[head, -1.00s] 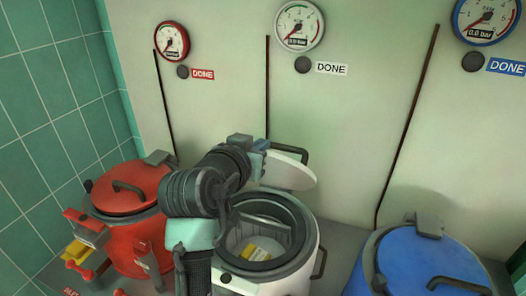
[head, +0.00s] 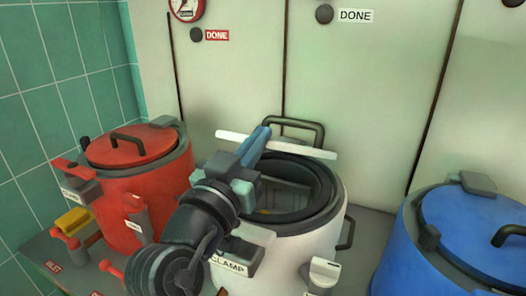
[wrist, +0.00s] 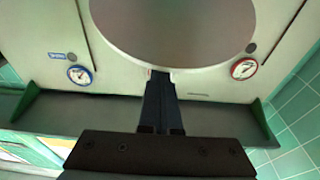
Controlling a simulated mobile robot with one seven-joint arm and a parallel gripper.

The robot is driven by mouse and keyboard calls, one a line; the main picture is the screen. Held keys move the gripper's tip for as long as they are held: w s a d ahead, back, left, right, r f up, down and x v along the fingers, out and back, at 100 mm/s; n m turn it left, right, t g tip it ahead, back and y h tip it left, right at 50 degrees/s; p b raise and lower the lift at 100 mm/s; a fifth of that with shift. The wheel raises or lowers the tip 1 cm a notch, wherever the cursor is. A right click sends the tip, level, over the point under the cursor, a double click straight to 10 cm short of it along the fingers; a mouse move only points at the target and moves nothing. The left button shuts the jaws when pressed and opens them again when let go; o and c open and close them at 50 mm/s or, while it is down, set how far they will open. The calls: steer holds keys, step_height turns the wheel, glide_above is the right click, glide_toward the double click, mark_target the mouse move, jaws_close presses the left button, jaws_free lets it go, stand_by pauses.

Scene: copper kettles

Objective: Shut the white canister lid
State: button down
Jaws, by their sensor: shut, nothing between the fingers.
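The white canister (head: 325,215) stands in the middle of the head view, with its dark rim and inside showing. Its white lid (head: 312,152) is raised at the back and seen nearly edge-on, with the dark handle (head: 300,122) behind it. In the wrist view, the lid (wrist: 172,30) is a large greyish disc. My gripper (head: 265,133) is shut and empty, its blue fingers crossing in front of the lid. In the wrist view, the tips of my gripper (wrist: 160,74) meet the disc's near edge; I cannot tell whether they touch it.
A red canister (head: 150,205) with its lid down stands on the left and a blue one (head: 440,260) on the right. A grey clamp (head: 238,258) and a white-topped knob (head: 322,272) are at the white canister's front. The wall is close behind.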

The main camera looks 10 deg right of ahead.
steer(key=shift+t+h, duration=0.4)
steer(key=shift+t, duration=0.2)
steer(key=f+b, duration=0.2)
steer(key=b, duration=0.1)
steer(key=s+a+f+b, duration=0.1)
steer(key=f+b, duration=0.1)
steer(key=b, duration=0.1)
steer(key=s+f+b, duration=0.1)
steer(key=f+b, duration=0.2)
steer(key=shift+a, duration=0.15)
steer(key=shift+f, duration=0.1)
